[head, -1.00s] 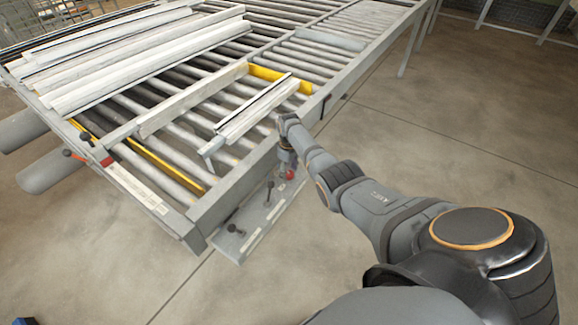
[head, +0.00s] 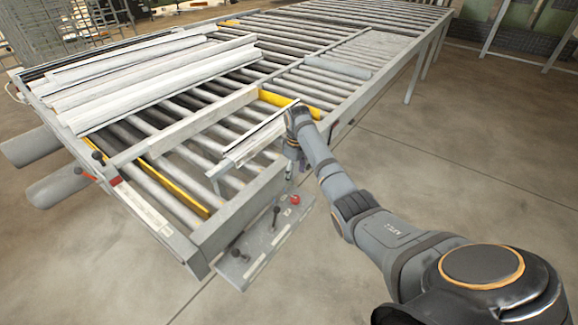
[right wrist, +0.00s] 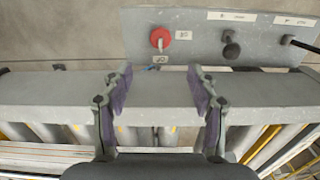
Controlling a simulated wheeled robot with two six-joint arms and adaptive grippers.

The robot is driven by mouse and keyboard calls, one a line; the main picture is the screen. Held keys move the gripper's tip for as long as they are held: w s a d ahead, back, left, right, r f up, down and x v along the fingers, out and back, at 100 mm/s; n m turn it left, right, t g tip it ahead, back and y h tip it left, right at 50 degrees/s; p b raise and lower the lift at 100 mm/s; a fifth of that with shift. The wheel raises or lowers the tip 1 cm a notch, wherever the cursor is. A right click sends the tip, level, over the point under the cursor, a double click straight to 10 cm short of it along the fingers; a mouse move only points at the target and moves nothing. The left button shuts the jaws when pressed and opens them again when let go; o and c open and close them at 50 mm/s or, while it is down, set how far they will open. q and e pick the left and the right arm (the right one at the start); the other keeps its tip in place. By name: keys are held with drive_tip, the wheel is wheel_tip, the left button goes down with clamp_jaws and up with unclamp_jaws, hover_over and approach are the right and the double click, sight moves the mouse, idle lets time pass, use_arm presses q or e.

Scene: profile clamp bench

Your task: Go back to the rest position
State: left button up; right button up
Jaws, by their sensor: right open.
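My right gripper (head: 292,165) is open and empty, above the bench's front rail near the control plate. In the right wrist view its two fingers (right wrist: 160,82) stand wide apart over the grey rail (right wrist: 160,100), with nothing between them. A red knob (head: 295,199) sits on the control plate (head: 262,245), apart from the gripper; it also shows in the right wrist view (right wrist: 160,38) beyond the fingertips. In the head view the fingers are small and partly hidden by the wrist. My left gripper is in neither view.
Black knobs (head: 275,215) stand on the plate. A short profile (head: 256,141) lies on the rollers close to my right gripper. Long pale profiles (head: 150,82) are stacked at the left, near a red-handled lever (head: 86,174). The floor (head: 450,170) right of the bench is clear.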

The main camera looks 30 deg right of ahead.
drive_tip(key=s+a+f+t+h, duration=0.1)
drive_tip(key=s+a+f, duration=0.6)
drive_tip(key=s+f, duration=0.3)
drive_tip(key=s+a+r+m+t, duration=0.1)
drive_tip(key=s+a+r+m, duration=0.15)
drive_tip(key=s, duration=0.65)
drive_tip(key=s+a+r+m+t, duration=0.1)
drive_tip(key=s+a+r+t, duration=0.15)
drive_tip(key=s, duration=0.75)
wheel_tip(320, 180, down, 28)
drive_tip(key=s+d+g+b, duration=0.1)
drive_tip(key=d+g+b, duration=0.1)
drive_tip(key=b, duration=0.3)
drive_tip(key=s+d+f+g+b, duration=0.1)
drive_tip(key=s+f+b, duration=0.2)
drive_tip(key=s+f, duration=1.6)
wheel_tip(320, 180, down, 3)
drive_tip(key=shift+s+f+b, duration=0.2)
drive_tip(key=shift+s+b, duration=0.1)
drive_tip(key=shift+b, duration=0.1)
